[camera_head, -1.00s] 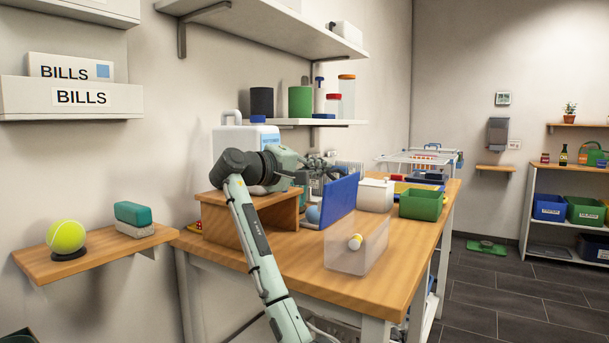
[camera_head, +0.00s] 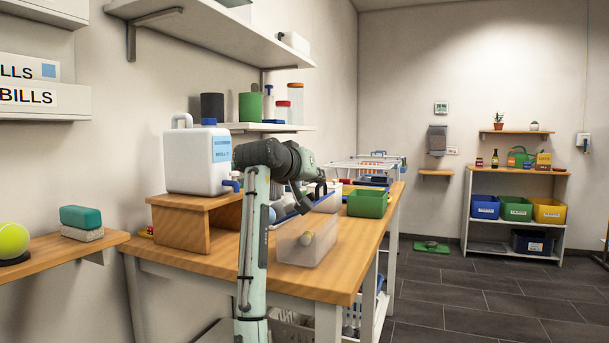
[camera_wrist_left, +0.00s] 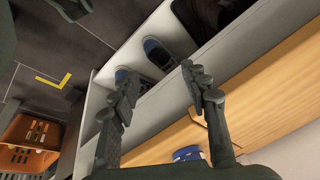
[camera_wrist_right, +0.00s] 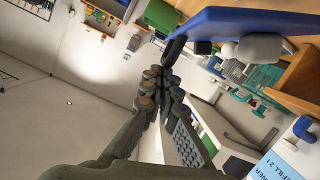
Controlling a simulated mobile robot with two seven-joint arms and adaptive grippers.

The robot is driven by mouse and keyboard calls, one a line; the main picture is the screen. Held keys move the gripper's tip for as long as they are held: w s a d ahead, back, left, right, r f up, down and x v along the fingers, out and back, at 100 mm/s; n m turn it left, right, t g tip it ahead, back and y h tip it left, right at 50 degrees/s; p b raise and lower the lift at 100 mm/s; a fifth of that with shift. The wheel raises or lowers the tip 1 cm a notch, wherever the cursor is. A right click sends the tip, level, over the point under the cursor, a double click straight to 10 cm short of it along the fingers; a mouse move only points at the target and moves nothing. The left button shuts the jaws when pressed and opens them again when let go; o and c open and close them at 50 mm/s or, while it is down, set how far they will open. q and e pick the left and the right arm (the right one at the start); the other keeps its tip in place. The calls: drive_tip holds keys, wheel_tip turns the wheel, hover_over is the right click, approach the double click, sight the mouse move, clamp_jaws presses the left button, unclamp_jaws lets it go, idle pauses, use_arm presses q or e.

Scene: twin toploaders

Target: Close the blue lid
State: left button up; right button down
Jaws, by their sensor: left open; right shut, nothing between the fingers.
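The blue lid (camera_wrist_right: 240,25) fills the top right of the right wrist view, with a dark handle-like piece at its edge. In the head view only a slanted blue strip of it shows, above the clear box (camera_head: 300,250) and partly behind my right arm.
A wooden riser (camera_head: 180,225) with a white canister (camera_head: 196,160) stands left of the box. A green bin (camera_head: 367,203) stands to its right. The table front (camera_head: 345,280) is clear. The left wrist view shows shoes (camera_wrist_left: 158,53) in a white compartment and an orange basket (camera_wrist_left: 32,140).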

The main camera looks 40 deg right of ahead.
use_arm(q)
drive_tip(key=shift+a+b+v, duration=0.15)
drive_tip(key=shift+b+v, duration=0.2)
drive_tip(key=shift+v, duration=0.55)
drive_tip(key=shift+a+b+v, duration=0.2)
drive_tip(key=shift+b+v, duration=0.15)
drive_tip(key=shift+v, duration=0.6)
drive_tip(key=shift+a+b+v, duration=0.15)
drive_tip(key=shift+b+v, duration=0.2)
drive_tip(key=shift+v, duration=0.55)
use_arm(e)
drive_tip(key=s+d+f+m+t, duration=0.1)
drive_tip(key=s+f+m+t, duration=0.1)
drive_tip(key=s+f+m, duration=0.1)
drive_tip(key=shift+s+d+f+m+y, duration=0.35)
drive_tip(key=shift+f+m, duration=0.25)
drive_tip(key=shift+f, duration=0.3)
use_arm(q)
drive_tip(key=shift+r, duration=0.2)
use_arm(e)
drive_tip(key=shift+a, duration=0.1)
